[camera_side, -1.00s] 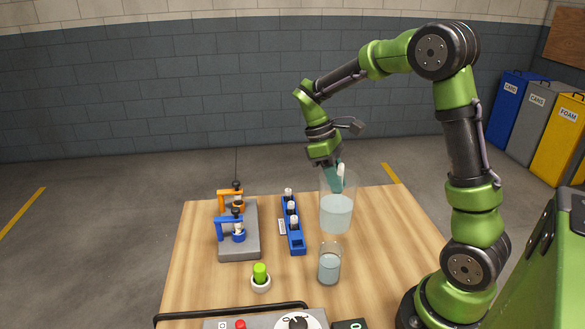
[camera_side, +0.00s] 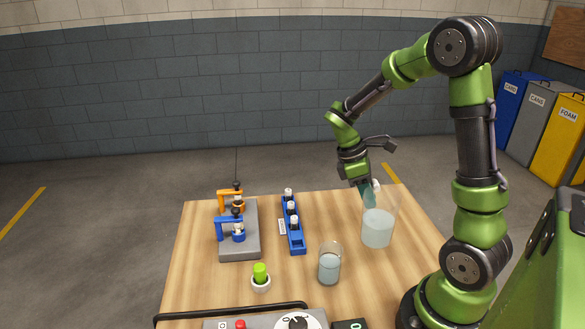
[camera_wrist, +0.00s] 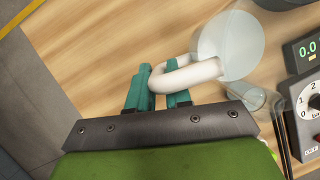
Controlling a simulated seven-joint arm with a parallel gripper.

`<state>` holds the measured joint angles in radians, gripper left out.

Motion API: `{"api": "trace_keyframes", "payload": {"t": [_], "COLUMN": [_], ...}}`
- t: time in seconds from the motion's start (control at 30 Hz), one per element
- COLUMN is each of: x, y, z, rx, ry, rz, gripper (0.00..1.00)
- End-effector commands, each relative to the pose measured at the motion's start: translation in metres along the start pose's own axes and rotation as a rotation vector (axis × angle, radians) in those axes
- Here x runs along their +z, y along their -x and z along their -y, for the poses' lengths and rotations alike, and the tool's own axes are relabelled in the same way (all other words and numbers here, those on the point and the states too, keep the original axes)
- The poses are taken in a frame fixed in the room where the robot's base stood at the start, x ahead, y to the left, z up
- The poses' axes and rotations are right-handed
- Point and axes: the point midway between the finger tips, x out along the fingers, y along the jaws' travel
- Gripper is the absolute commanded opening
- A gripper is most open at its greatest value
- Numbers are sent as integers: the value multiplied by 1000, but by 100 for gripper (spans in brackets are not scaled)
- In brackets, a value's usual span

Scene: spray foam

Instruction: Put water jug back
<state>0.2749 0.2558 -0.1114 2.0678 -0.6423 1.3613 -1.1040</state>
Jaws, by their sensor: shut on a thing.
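The water jug (camera_side: 378,227) is a clear vessel with pale blue water in its lower part and a white handle. It is upright at the right side of the wooden table, and I cannot tell if its base touches the top. My gripper (camera_side: 369,190) is shut on the handle with its teal fingers. In the wrist view the fingers of my gripper (camera_wrist: 160,90) close around the white handle (camera_wrist: 190,74), and the jug body (camera_wrist: 232,45) is at the upper right. A smaller clear beaker (camera_side: 330,264) with water stands to the jug's left and nearer the front.
A blue rack (camera_side: 297,243) with several vials stands mid-table. Left of it is a grey stand (camera_side: 240,250) with orange and blue holders. A green-capped item (camera_side: 260,274) sits in front. A control panel (camera_side: 265,322) is at the front edge. The table around the jug is clear.

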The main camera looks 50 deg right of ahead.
Motion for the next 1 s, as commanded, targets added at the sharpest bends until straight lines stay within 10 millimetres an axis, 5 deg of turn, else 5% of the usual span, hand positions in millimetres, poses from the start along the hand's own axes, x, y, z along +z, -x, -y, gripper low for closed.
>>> {"api": "trace_keyframes", "payload": {"t": [0.23, 0.7, 1.0], "x": [-2, -55, -71], "y": [-13, 5, 12], "z": [-14, -110, -139], "rx": [55, 58, 59], "ry": [115, 119, 120], "rz": [-8, -9, -10], "gripper": [0, 0, 0]}}
